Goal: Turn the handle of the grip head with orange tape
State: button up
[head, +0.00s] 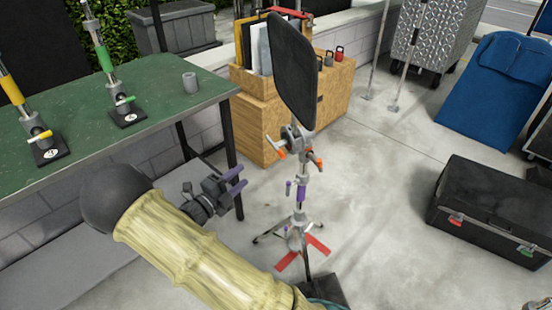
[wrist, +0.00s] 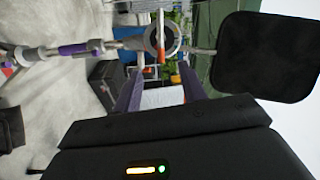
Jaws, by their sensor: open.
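A grey metal grip head (head: 294,134) sits on the upright stand in the head view. It carries an orange-covered handle (head: 281,153) on its left, and another orange piece (head: 318,161) shows lower right. A black flag panel (head: 292,70) rises above the head. My gripper (head: 240,179), with purple fingers, is open and empty, left of and lower than the head in the picture. In the wrist view, the grip head (wrist: 161,40) and its orange handle (wrist: 161,52) appear ahead, between the lines of my fingers (wrist: 160,75). I see no contact.
The stand has a purple-wrapped section (head: 301,191) below the head, over red floor tape (head: 288,260). A green table (head: 150,135) with smaller stands is at left. A wooden box (head: 262,120) stands behind. A black case (head: 490,205) is at right; floor between is clear.

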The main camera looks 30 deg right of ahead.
aim_at(276, 145)
jog(key=shift+w+a+r, duration=0.1)
jog(key=b+x, duration=0.3)
jog(key=x, duration=1.4)
jog(key=shift+w, duration=0.25)
grip_shut()
